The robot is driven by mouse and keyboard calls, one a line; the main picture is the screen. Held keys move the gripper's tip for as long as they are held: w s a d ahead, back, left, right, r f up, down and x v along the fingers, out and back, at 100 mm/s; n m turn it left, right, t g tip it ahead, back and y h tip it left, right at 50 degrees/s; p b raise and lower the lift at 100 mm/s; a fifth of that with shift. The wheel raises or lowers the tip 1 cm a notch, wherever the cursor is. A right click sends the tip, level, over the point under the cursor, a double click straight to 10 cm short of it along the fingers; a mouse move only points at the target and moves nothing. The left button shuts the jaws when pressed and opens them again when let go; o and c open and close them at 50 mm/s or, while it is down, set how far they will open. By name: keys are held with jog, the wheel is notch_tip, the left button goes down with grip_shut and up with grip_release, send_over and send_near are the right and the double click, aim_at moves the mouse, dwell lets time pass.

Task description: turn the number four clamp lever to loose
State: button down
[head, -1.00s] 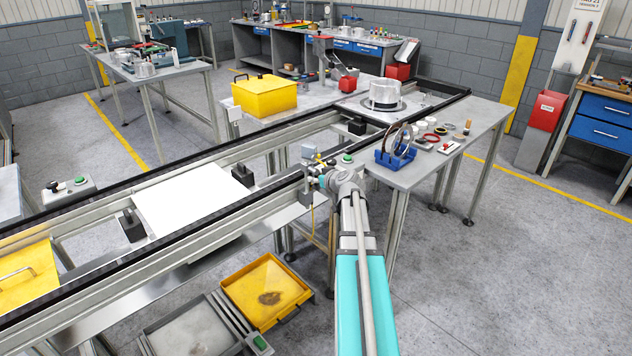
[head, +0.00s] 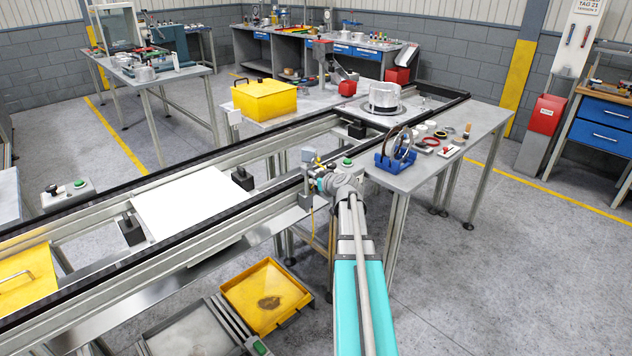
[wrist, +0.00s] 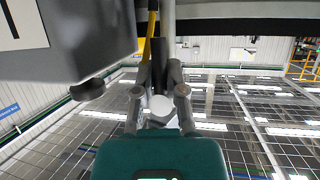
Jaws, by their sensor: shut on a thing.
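In the wrist view the two fingers of my gripper (wrist: 160,72) are closed around a dark upright bar (wrist: 159,55), which looks like the clamp lever. Its far end and pivot are hidden, so its setting cannot be told. A grey box (wrist: 75,45) with a cropped white label and a dark round knob (wrist: 88,89) is just left of the fingers. The number on the label cannot be read. In the head view my gripper (head: 319,175) is small at the conveyor's near rail, beside a small grey box (head: 308,155); the lever is too small to make out there.
A conveyor rail (head: 230,215) runs past my arm. A yellow cable (wrist: 152,22) hangs by the fingers. Yellow tray (head: 295,318) lies low in front. Floor at right is clear.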

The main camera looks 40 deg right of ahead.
dwell(0.4)
jog(key=m+y, duration=0.2)
jog(key=shift+a+r+m+p, duration=0.1)
jog(key=shift+a+m+p, duration=0.2)
jog(key=shift+a+p, duration=0.1)
jog(key=shift+s+a+r+m+y+b, duration=0.1)
jog(key=shift+a+r+m+y+b, duration=0.15)
jog(key=shift+m+y, duration=0.95)
jog(key=shift+w+a+r+m+y+b, duration=0.1)
jog(key=shift+a+r+m+y+b, duration=0.2)
jog(key=shift+m+y, duration=0.85)
jog(key=shift+s+a+r+m+y+b, duration=0.15)
jog(key=shift+m+y+b, duration=0.2)
jog(key=shift+m+y, duration=0.8)
jog(key=shift+m+h, duration=0.4)
jog(key=shift+m, duration=0.1)
jog(key=c, duration=0.7)
grip_release()
jog(key=shift+d, duration=0.1)
